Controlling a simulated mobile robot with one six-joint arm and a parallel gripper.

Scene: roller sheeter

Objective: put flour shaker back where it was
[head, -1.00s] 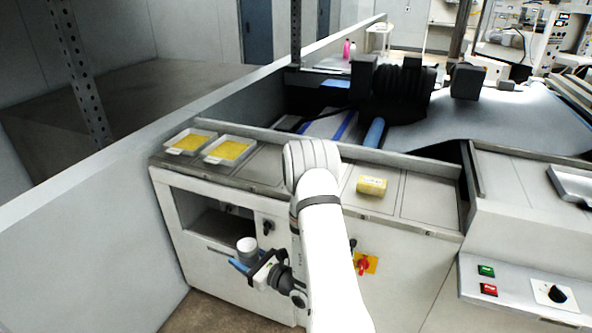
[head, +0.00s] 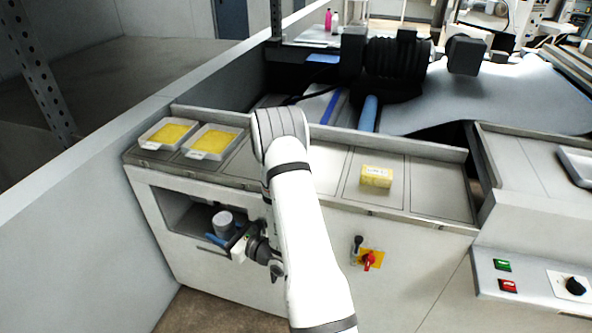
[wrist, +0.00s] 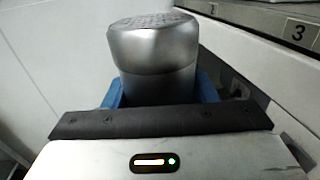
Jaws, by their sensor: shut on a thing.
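The flour shaker (head: 223,222) is a grey metal cylinder with a perforated top. In the wrist view the shaker (wrist: 153,55) stands upright between the blue fingers. My gripper (head: 219,238) is shut on it. In the head view the shaker shows in front of or within the opening of a recessed compartment (head: 184,213) in the cabinet front; I cannot tell how deep it is. The shaker's lower part is hidden by the gripper.
Two white trays with yellow contents, a left one (head: 148,143) and a right one (head: 203,154), lie on the counter above. A yellow block (head: 376,176) sits further right. A red switch (head: 369,261) projects from the cabinet front. A grey wall stands at the left.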

